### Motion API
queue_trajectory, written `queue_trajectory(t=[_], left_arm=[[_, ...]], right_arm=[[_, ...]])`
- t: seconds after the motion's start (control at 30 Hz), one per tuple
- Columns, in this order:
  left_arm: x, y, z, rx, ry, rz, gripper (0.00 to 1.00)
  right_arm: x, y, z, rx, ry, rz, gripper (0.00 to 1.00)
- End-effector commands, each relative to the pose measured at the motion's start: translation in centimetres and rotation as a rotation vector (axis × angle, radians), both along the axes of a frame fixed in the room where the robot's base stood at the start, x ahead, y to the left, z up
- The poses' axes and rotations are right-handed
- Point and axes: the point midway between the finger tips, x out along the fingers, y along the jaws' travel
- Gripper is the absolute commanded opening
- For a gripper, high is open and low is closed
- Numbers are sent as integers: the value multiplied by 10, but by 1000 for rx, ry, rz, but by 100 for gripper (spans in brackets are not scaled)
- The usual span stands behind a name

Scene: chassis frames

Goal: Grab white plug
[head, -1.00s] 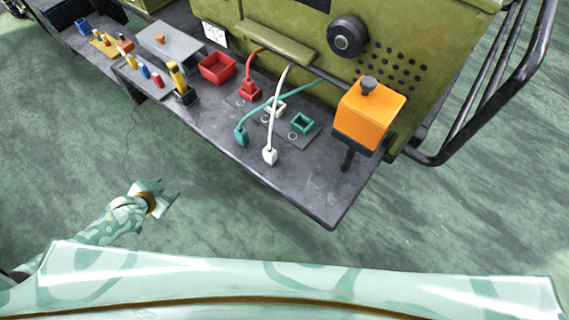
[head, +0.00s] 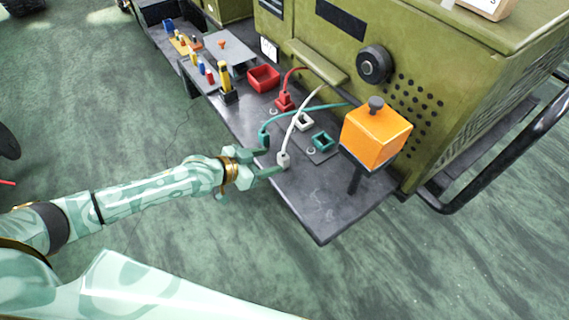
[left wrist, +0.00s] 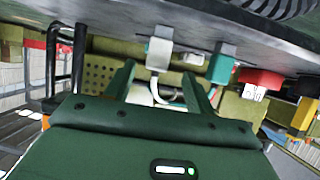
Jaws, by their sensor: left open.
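The white plug (head: 283,160) lies at the front edge of the dark shelf (head: 320,205), with a white cable running back to the green machine. In the left wrist view the white plug (left wrist: 159,52) shows just ahead of the finger gap. My left gripper (head: 272,160) is open at the shelf edge, right beside the white plug. Its fingers (left wrist: 158,78) spread to either side of the plug's line; I cannot tell whether they touch it. The teal plug (head: 263,139) sits close to the upper finger. My right gripper is not in view.
A red plug (head: 284,101), a white socket (head: 303,122) and a teal socket (head: 322,140) stand behind. An orange box (head: 376,138) on a post is to the right. A red bin (head: 264,78) is farther left. The front right shelf corner is clear.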

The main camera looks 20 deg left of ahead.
Motion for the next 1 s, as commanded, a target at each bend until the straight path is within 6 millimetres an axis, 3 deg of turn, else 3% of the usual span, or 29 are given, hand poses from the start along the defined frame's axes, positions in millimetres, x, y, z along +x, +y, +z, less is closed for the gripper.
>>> queue_trajectory(t=[0.53,0.83,0.87,1.0], left_arm=[[49,-43,-34,0,0,1,55],[54,-47,-34,0,0,1,55],[54,-47,-34,0,0,1,49],[54,-47,-34,0,0,1,10]], right_arm=[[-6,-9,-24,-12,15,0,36],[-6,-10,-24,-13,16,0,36],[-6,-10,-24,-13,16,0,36],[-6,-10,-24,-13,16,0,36]])
